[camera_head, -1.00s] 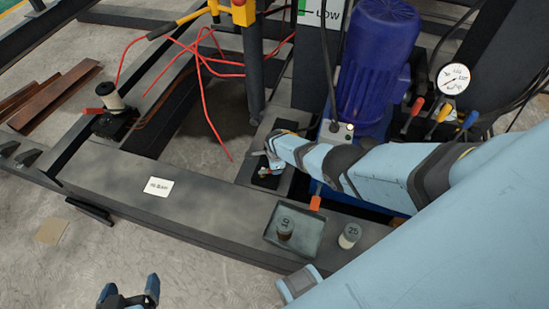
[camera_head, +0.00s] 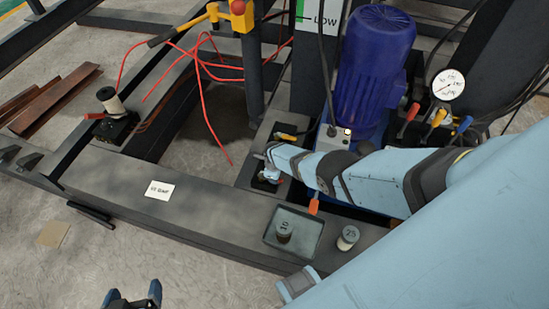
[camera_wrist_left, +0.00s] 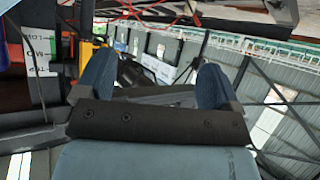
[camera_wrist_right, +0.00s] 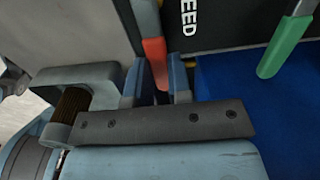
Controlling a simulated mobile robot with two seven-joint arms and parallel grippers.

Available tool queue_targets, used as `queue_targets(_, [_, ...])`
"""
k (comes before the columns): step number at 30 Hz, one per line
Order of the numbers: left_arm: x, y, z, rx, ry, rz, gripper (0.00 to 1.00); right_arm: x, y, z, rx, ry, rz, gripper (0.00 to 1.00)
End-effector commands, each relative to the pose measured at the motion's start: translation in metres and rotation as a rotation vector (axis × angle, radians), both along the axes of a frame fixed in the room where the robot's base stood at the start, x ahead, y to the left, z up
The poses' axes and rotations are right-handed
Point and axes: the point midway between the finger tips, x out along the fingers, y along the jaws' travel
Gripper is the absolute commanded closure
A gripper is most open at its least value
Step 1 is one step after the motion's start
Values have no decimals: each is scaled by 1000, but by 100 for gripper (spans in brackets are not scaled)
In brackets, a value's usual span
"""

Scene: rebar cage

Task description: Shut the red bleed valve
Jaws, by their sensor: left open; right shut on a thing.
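A red lever handle (camera_wrist_right: 153,60), which looks like the bleed valve's, stands between the fingers of my right gripper (camera_wrist_right: 155,88) in the right wrist view. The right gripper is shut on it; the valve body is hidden. In the head view my right gripper (camera_head: 270,172) is at the black plate by the frame's inner corner, mostly hiding what it grips. My left gripper (camera_head: 132,300) is open and empty at the bottom edge. In the left wrist view its blue fingers are apart.
A green lever (camera_wrist_right: 284,47) is beside the SPEED lettering. A blue motor (camera_head: 376,65), a gauge (camera_head: 448,85) and coloured levers (camera_head: 436,120) stand at right. A tray (camera_head: 272,247) with a weight, another weight (camera_head: 347,238) and red hoses (camera_head: 205,65) surround the beam.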

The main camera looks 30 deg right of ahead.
Motion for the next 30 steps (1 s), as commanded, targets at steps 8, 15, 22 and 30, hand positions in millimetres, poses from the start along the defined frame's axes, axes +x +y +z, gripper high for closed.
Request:
queue_targets(8, [1,0,3,-2,-6,0,12,-2,0,-1,1,5,-4,100])
queue_targets(15, [1,-1,6,-4,-10,0,12,-1,0,-1,1,2,-3,55])
queue_targets(22, [1,-1,8,-3,-9,0,12,0,0,3,1,1,-2,55])
queue_targets(30, [-2,3,23,25,17,2,12,-1,0,41,1,1,-2,55])
